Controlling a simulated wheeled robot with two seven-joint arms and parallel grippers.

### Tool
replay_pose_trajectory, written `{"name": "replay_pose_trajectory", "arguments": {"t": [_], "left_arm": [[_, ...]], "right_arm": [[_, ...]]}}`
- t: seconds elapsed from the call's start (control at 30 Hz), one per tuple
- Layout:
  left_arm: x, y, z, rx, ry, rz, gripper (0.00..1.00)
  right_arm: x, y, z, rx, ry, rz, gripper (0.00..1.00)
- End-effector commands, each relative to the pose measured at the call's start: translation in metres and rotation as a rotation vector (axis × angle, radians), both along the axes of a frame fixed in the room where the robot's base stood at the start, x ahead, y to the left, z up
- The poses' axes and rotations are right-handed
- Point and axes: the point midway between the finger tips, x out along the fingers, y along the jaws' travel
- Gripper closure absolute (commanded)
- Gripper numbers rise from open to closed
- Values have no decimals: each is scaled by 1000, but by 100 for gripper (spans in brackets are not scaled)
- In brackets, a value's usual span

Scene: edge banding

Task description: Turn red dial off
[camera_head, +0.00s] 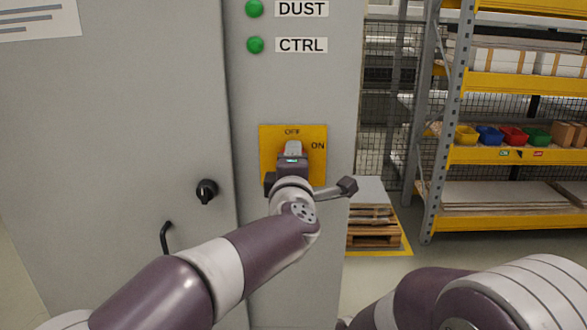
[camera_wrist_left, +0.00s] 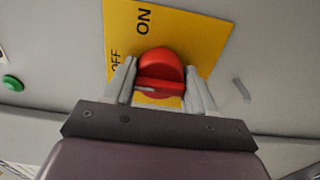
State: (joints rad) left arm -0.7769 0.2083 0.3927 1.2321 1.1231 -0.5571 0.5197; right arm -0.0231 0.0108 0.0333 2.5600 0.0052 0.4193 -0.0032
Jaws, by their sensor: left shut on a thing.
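The red dial (camera_wrist_left: 160,66) sits on a yellow plate (camera_wrist_left: 195,35) in the left wrist view. The plate (camera_head: 265,140) also shows in the head view, with OFF at its top and ON at its right. My left gripper (camera_wrist_left: 163,88) has one finger on each side of the dial and is shut on it. In the head view my left gripper (camera_head: 292,150) covers the dial. I cannot tell exactly which mark the dial points to. My right gripper is out of view; only part of that arm shows at lower right.
The plate is on a grey cabinet (camera_head: 295,95) with green lights (camera_head: 255,45) labelled DUST and CTRL above. A black knob (camera_head: 207,191) and a handle (camera_head: 165,238) are at left. A pallet (camera_head: 374,228) and yellow shelving (camera_head: 500,155) stand at right.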

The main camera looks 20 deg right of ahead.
Motion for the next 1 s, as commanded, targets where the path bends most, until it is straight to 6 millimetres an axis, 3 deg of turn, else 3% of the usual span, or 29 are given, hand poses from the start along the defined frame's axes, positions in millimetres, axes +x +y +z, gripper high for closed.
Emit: {"name": "replay_pose_trajectory", "arguments": {"t": [0.47, 0.5, 0.53, 0.87, 1.0], "left_arm": [[0, -1, -5, -7, 12, -2, 75], [0, -1, -5, -7, 12, -2, 31], [0, -1, -5, -6, 11, -2, 22], [-2, 0, -2, -9, 6, -1, 19], [-19, 4, -4, -9, 5, -3, 19]], "right_arm": [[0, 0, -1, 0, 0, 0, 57], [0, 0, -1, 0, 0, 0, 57], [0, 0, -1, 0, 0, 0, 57], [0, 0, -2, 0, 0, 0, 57], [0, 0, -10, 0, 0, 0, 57]]}}
